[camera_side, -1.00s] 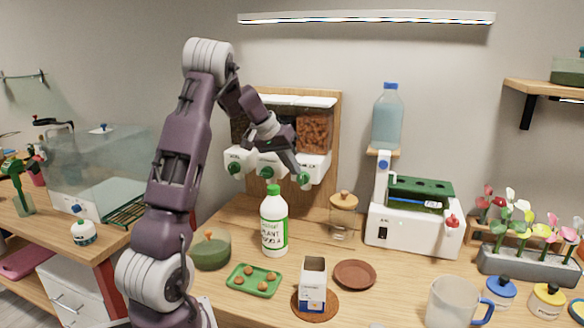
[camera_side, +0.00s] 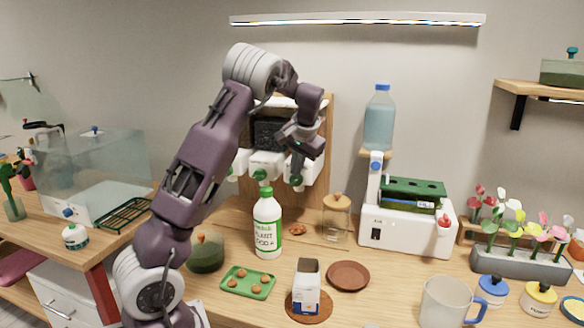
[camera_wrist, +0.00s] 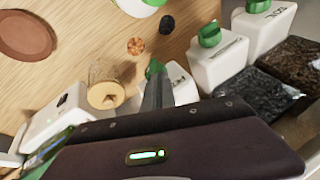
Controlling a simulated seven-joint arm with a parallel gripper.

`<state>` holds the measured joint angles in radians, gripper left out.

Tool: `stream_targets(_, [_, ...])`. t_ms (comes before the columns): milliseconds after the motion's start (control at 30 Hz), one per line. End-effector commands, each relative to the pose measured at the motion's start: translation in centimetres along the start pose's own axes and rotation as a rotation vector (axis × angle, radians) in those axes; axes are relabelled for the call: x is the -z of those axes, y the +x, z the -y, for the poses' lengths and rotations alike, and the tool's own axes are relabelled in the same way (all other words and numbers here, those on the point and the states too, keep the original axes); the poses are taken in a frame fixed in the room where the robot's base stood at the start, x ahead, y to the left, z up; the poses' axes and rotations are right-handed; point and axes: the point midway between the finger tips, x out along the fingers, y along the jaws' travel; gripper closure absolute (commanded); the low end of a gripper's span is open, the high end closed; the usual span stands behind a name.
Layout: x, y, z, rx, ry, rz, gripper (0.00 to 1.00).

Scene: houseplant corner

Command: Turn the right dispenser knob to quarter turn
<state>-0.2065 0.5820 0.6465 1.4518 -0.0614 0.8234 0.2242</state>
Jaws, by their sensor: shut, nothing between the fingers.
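The dispenser (camera_side: 265,162) stands against the back board, with three white outlets in a row and a green knob on each. The right knob (camera_side: 296,180) is at the picture's right end of the row. It also shows in the wrist view (camera_wrist: 152,68), beside my gripper's fingers. My gripper (camera_side: 297,171) points down at this knob, its fingers shut and empty. I cannot tell whether they touch the knob, and its turn angle is unclear. The middle knob (camera_side: 260,174) and left knob (camera_side: 232,175) are clear of my gripper.
A small orange pellet heap (camera_side: 297,229) lies on the counter below the right outlet. A dark lump (camera_wrist: 166,24) lies beside it in the wrist view. A white bottle (camera_side: 267,228) stands in front of the dispenser. A cork-lidded jar (camera_side: 336,220) stands to the right.

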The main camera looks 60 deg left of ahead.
Motion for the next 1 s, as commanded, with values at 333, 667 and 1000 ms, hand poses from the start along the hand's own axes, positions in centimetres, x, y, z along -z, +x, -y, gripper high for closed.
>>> stream_targets(333, [0.4, 0.1, -1.7, 0.295, 0.126, 0.065, 1.0])
stream_targets(667, [0.4, 0.5, -2.9, 0.526, 0.22, 0.117, 1.0])
stream_targets(1000, [0.4, 0.7, -3.4, 0.567, 0.236, 0.127, 1.0])
